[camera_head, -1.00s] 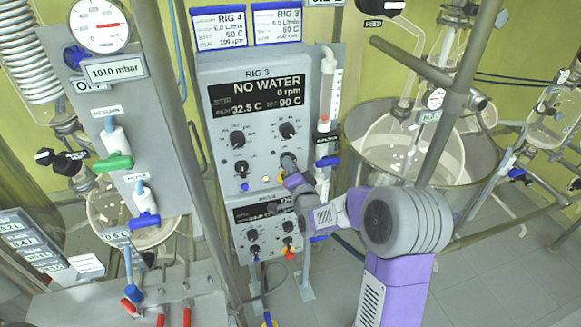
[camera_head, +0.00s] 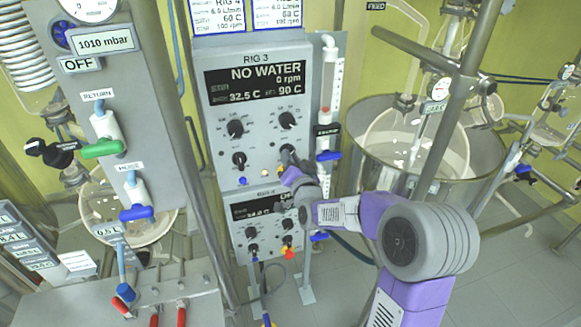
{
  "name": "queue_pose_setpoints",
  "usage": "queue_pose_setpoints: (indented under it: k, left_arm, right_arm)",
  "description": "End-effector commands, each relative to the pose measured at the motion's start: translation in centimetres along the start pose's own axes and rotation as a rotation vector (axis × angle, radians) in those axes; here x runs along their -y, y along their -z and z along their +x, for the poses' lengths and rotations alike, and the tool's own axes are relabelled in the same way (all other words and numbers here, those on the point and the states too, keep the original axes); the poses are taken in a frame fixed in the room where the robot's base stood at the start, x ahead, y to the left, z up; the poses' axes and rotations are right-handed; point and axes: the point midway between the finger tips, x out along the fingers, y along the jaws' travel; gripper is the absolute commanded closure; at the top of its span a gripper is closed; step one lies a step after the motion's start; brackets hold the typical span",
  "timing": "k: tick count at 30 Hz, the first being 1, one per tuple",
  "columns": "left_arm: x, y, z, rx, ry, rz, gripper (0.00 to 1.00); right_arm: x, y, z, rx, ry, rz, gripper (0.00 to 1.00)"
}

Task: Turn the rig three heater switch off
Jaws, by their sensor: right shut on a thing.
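The rig three control box (camera_head: 221,129) stands upright in the middle, labelled RIG 3. Its dark display (camera_head: 254,82) reads NO WATER, 0 rpm, 32.5 C and 90 C. Several black knobs sit below the display, among them an upper left knob (camera_head: 235,128), an upper right knob (camera_head: 287,120) and a lower left knob (camera_head: 239,159). My right gripper (camera_head: 288,158) is at the lower right knob (camera_head: 286,152), shut on it; the fingers and wrist hide much of that knob. I cannot read the knob's label. My left gripper is out of view.
A second box (camera_head: 240,240) with its own display and knobs sits directly below. A tube flow meter (camera_head: 326,90) with a blue valve stands close right. A large metal bath (camera_head: 375,110) is further right. A valve panel (camera_head: 110,60) and post flank the left.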

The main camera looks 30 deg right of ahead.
Motion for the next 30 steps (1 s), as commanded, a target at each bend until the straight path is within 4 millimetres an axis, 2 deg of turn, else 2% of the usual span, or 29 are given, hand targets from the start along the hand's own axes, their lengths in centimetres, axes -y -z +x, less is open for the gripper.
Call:
queue_pose_setpoints:
  k: [1,6,15,21,30]
  left_arm:
    - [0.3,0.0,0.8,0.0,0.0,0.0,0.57]
    - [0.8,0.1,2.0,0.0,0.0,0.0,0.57]
    - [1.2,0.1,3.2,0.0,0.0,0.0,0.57]
    - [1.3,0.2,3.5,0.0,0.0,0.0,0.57]
    - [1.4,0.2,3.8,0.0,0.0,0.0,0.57]
  right_arm:
    - [-0.2,-0.2,0.0,-0.004,0.002,-0.044,1.0]
    - [-0.1,-0.2,0.0,-0.002,0.001,-0.204,1.0]
    - [-0.1,0.0,0.0,-0.002,0.0,-0.45,1.0]
    - [-0.1,0.0,0.0,0.0,0.0,-0.562,1.0]
    - [-0.1,0.1,0.0,0.0,-0.001,-0.64,1.0]
